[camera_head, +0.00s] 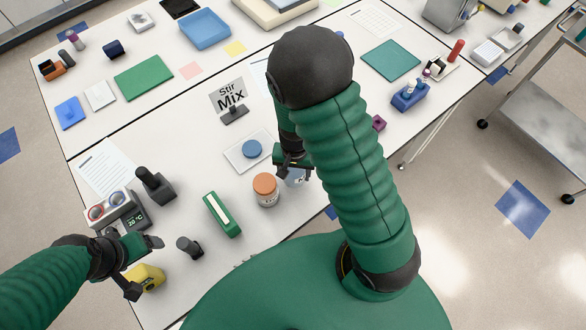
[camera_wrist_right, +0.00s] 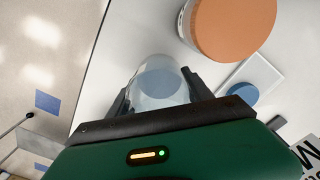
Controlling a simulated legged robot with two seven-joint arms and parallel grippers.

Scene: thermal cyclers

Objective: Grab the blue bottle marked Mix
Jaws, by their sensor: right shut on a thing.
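A pale blue, see-through bottle (camera_head: 297,178) stands near the table's front edge, partly hidden behind my right gripper. In the right wrist view the bottle (camera_wrist_right: 158,85) sits between the two dark fingers. My right gripper (camera_head: 294,170) is shut on it, and the fingers also show in the right wrist view (camera_wrist_right: 158,95). Any label on the bottle is too small to read. A sign reading "Stir Mix" (camera_head: 231,97) stands farther back. My left gripper (camera_head: 144,268) is open at the front left, by a yellow object (camera_head: 147,277).
An orange-lidded jar (camera_head: 265,189) stands just left of the bottle. Behind it is a white plate with a blue disc (camera_head: 252,148). A green box (camera_head: 222,214), a small dark cylinder (camera_head: 188,247) and a device with a display (camera_head: 122,211) stand farther left.

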